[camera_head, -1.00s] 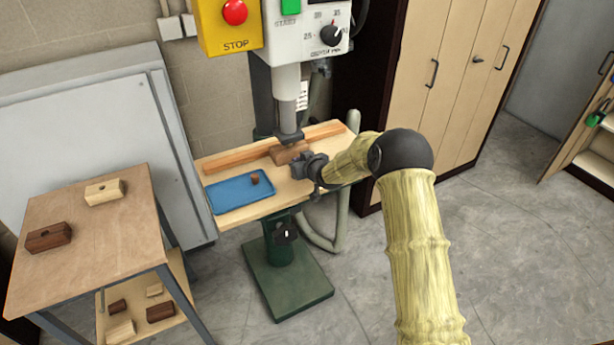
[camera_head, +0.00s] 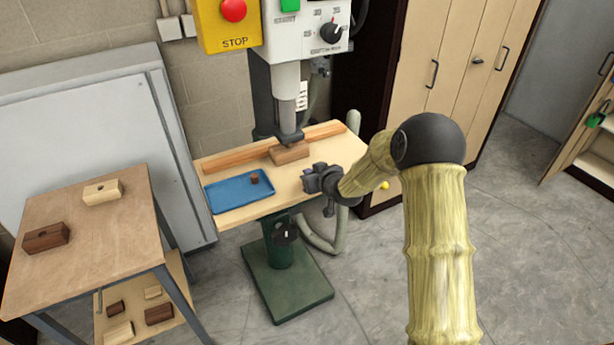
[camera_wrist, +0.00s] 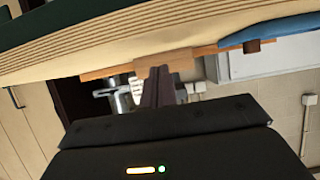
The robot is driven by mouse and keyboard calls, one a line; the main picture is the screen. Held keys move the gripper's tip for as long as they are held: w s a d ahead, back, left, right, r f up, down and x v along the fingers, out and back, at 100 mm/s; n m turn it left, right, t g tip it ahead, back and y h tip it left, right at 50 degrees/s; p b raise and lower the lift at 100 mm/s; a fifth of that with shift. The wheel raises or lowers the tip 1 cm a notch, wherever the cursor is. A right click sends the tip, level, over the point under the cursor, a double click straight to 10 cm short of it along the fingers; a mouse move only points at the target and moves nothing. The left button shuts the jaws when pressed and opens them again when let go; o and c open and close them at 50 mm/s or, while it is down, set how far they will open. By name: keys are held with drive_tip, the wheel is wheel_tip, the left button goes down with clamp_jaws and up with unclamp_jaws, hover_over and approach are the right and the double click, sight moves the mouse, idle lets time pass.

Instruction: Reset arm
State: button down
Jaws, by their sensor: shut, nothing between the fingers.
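My gripper (camera_head: 308,181) is shut and empty, over the right front part of the drill press table (camera_head: 237,215). It is apart from the wooden block (camera_head: 290,153), which sits under the drill spindle (camera_head: 289,120) against a long wooden fence (camera_head: 235,159). In the wrist view the shut fingers (camera_wrist: 158,86) show in the middle, with the wooden block (camera_wrist: 165,60) beyond them. My arm reaches in from the right in the head view.
A blue tray (camera_head: 225,196) with a small brown piece (camera_head: 255,179) lies on the drill table's left. A side table (camera_head: 90,225) holds a light block (camera_head: 103,191) and a dark block (camera_head: 46,237). Cabinets (camera_head: 460,60) stand behind right. The floor (camera_head: 530,240) at right is clear.

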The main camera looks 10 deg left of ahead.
idle(0.4)
drive_tip(key=s+d+r+m+g+h, duration=0.35)
drive_tip(key=s+d+h, duration=0.25)
drive_tip(key=s+d, duration=0.85)
drive_tip(key=s+d+r+m+g, duration=0.1)
drive_tip(key=s+d, duration=0.3)
drive_tip(key=s, duration=0.5)
drive_tip(key=s+d+r+m+g+h, duration=0.1)
drive_tip(key=s+d+m+g, duration=0.1)
drive_tip(key=s, duration=0.8)
drive_tip(key=shift+s+d+g, duration=0.3)
drive_tip(key=shift+d+g, duration=0.45)
drive_tip(key=shift+d, duration=0.2)
